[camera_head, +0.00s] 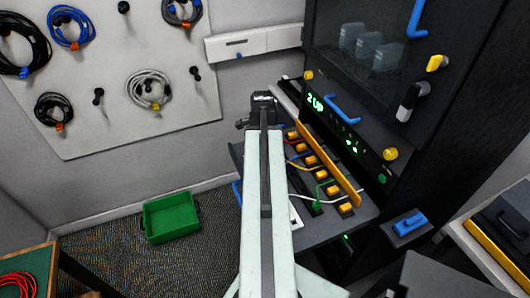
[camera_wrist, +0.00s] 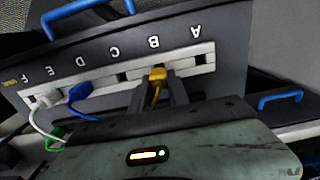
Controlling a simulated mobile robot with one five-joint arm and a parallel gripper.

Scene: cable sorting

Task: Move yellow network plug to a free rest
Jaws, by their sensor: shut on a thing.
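In the wrist view my gripper (camera_wrist: 160,84) is shut on the yellow network plug (camera_wrist: 157,73), with its yellow cable running down between the fingers. The plug is at the pale rest strip (camera_wrist: 208,66) below the letter B; how far it is seated I cannot tell. Dark openings below A and C look empty. A blue plug (camera_wrist: 78,92) and a white plug (camera_wrist: 46,98) sit at the strip's left part. In the head view my gripper (camera_head: 264,98) is at the far end of my arm, beside the rack; the yellow plug is hidden there.
In the head view, a panel with several orange connectors (camera_head: 311,160) and coloured cables lies right of my arm. The dark rack with blue handles (camera_head: 343,110) stands behind it. A green bin (camera_head: 170,217) is on the floor, and coiled cables hang on the wall board (camera_head: 120,120).

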